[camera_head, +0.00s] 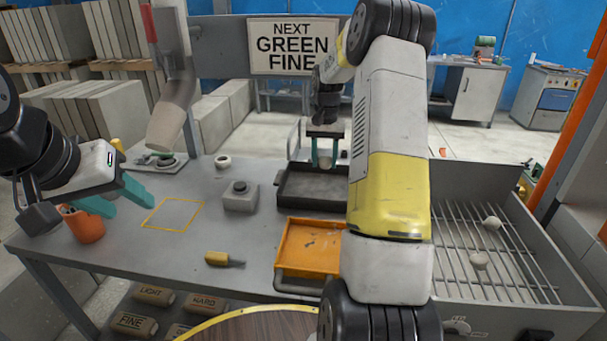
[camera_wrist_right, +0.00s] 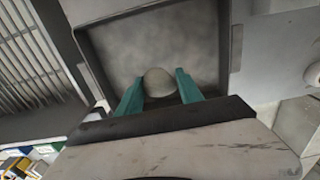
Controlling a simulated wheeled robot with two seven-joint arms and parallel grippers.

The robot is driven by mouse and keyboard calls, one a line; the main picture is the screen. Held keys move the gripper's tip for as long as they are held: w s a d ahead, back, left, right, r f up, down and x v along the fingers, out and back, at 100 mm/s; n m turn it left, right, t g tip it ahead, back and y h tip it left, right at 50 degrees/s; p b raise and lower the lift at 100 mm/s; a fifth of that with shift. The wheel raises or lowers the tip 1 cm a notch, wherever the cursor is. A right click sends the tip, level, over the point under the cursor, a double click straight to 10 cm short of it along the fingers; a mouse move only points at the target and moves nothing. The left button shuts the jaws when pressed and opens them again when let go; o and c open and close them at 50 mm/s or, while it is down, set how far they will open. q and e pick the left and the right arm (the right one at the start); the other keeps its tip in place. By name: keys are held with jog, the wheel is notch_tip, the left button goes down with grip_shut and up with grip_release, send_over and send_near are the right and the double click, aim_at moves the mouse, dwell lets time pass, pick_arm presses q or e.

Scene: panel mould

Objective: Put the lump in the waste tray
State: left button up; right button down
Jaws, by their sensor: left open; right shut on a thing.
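My right gripper (camera_head: 325,160) is shut on a pale, rounded lump (camera_wrist_right: 160,82), above a dark tray (camera_head: 290,200) at the back middle of the table. In the right wrist view the lump sits between the teal fingers (camera_wrist_right: 160,92), with the dark tray's grey floor (camera_wrist_right: 205,45) behind it. An orange tray (camera_head: 311,247) is in front of the dark one; no label shows which is the waste tray. My left gripper (camera_head: 120,198) is open and empty at the table's left, beside an orange cup (camera_head: 84,226).
A yellow-handled tool (camera_head: 222,258), a grey button box (camera_head: 240,196) and a yellow outlined square (camera_head: 173,214) are on the table. A sign (camera_head: 293,46) reads "NEXT GREEN FINE".

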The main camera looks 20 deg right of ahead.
aim_at(323, 191)
notch_tip(323, 191, down, 8)
jog(key=shift+f, duration=0.25)
jog(key=c, duration=0.8)
grip_release()
jog(key=shift+f, duration=0.1)
jog(key=shift+o, duration=0.2)
